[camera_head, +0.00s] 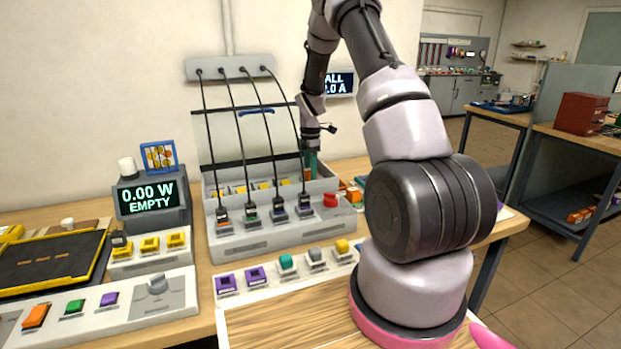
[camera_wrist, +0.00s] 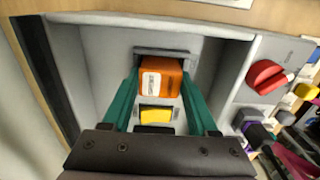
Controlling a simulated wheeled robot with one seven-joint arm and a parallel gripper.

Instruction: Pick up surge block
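An orange block (camera_wrist: 160,78) with a small white label sits in a grey recessed bay in the wrist view. The label is too small to read, so I cannot tell if it names the surge block. The two teal fingers of my gripper (camera_wrist: 160,90) reach down on either side of the block, close to its left and right sides. I cannot tell whether they press on it. In the head view my gripper (camera_head: 312,163) is at the right end of the grey charging unit, with part of the orange block (camera_head: 307,173) showing beside the fingers.
A yellow piece (camera_wrist: 156,115) lies in the bay just in front of the block. A red knob (camera_wrist: 265,75) is right of the bay. Black cables (camera_head: 230,140) run down to plugs on the unit (camera_head: 250,243). A display (camera_head: 146,198) reads 0.00 W EMPTY.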

